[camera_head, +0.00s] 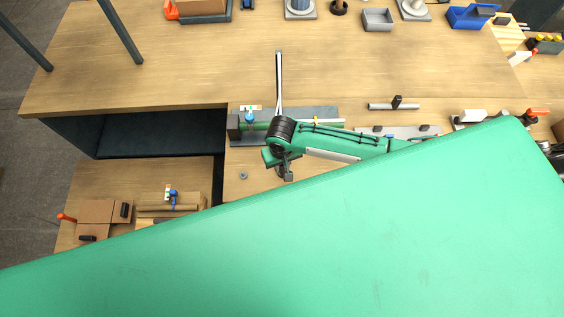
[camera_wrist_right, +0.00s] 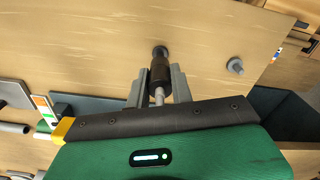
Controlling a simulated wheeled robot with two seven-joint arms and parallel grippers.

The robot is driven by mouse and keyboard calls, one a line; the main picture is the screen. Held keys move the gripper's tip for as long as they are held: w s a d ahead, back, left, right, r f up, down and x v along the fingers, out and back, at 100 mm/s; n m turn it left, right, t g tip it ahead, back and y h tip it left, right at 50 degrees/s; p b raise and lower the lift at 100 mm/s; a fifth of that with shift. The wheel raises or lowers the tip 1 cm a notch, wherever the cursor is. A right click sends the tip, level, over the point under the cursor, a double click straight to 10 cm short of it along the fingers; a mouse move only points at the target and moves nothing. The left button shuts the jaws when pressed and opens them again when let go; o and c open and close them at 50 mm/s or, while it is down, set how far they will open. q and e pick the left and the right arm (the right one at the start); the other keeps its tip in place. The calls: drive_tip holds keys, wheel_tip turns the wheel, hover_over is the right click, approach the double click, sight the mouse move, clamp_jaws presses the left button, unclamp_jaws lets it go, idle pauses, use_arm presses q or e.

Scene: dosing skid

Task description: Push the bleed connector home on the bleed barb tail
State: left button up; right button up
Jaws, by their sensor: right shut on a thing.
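My right gripper (camera_head: 287,170) is at the near side of the grey base plate in the head view, partly hidden by its own wrist. In the right wrist view my right gripper (camera_wrist_right: 161,80) is shut on a dark ribbed cylinder, which looks like the bleed connector (camera_wrist_right: 160,73). A light grey stem (camera_wrist_right: 159,96) shows between the fingers on the palm side of it. A dark round end (camera_wrist_right: 160,51) shows beyond it, against the wood. I cannot clearly identify the bleed barb tail or tell how far the connector is on it. My left gripper is not in view.
A grey round fitting (camera_wrist_right: 236,67) stands apart on the wood; a small grey ring (camera_head: 243,175) lies left of the gripper. A tall metal post (camera_head: 279,80) rises behind it. The grey plate (camera_head: 325,112) carries fittings. My green arm covers much of the foreground.

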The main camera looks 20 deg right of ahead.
sight(282, 169)
drive_tip(key=shift+r, duration=0.1)
drive_tip(key=shift+p, duration=0.5)
idle(0.8)
drive_tip(key=shift+f+b, duration=0.3)
drive_tip(key=shift+f, duration=1.45)
drive_tip(key=o, duration=1)
drive_tip(key=shift+o, duration=0.2)
